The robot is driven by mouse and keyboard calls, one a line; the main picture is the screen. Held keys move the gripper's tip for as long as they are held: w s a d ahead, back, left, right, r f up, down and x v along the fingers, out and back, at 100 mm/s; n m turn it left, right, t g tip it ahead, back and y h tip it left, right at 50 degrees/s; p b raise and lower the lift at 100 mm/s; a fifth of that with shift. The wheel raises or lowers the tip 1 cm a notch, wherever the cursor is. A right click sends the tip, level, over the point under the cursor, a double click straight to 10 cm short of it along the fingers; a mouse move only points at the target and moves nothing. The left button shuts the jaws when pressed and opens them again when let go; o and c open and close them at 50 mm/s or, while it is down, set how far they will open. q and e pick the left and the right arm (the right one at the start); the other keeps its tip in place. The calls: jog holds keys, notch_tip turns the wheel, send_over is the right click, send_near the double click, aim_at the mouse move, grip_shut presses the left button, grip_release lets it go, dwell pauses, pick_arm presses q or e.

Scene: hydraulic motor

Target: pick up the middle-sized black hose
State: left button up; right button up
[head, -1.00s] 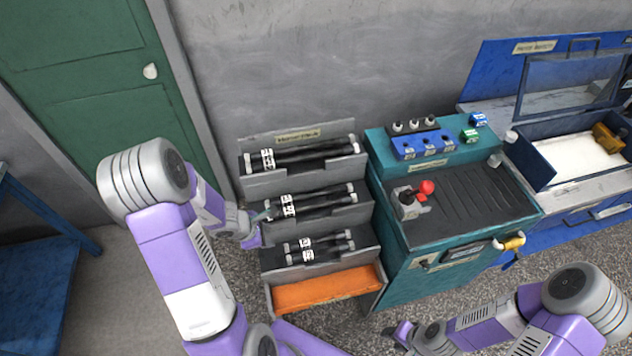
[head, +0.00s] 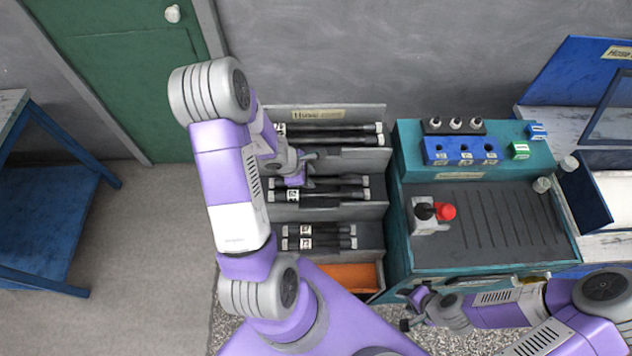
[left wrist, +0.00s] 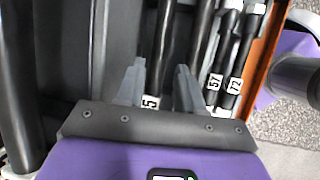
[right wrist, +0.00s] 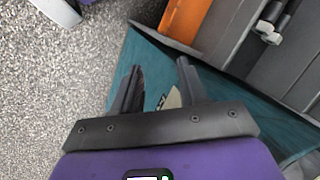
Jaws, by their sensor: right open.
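The middle-sized black hoses (head: 335,195) lie on the middle tier of the grey stepped rack, with white labels near their left ends. My left gripper (head: 308,172) is over the left part of that tier. In the left wrist view, my left gripper (left wrist: 158,85) is open and empty, its fingers pointing at a middle-tier hose (left wrist: 163,45) whose white label shows between them. Whether the fingers touch it I cannot tell. My right gripper (head: 408,308) is open and empty, low beside the teal cabinet; it also shows in the right wrist view (right wrist: 158,75).
Longer hoses (head: 330,133) lie on the top tier and shorter hoses (head: 320,237) on the bottom tier of the rack (head: 350,113). An orange panel (head: 350,277) is below. The teal cabinet (head: 395,200) stands close on the right. A blue table (head: 45,220) is at left.

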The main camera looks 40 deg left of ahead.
aim_at(314, 180)
pick_arm(q)
jog(key=b+x, duration=0.2)
jog(key=x, duration=0.2)
jog(key=shift+a+f, duration=0.1)
jog(key=shift+c, duration=0.5)
jog(key=shift+w, duration=0.1)
grip_shut()
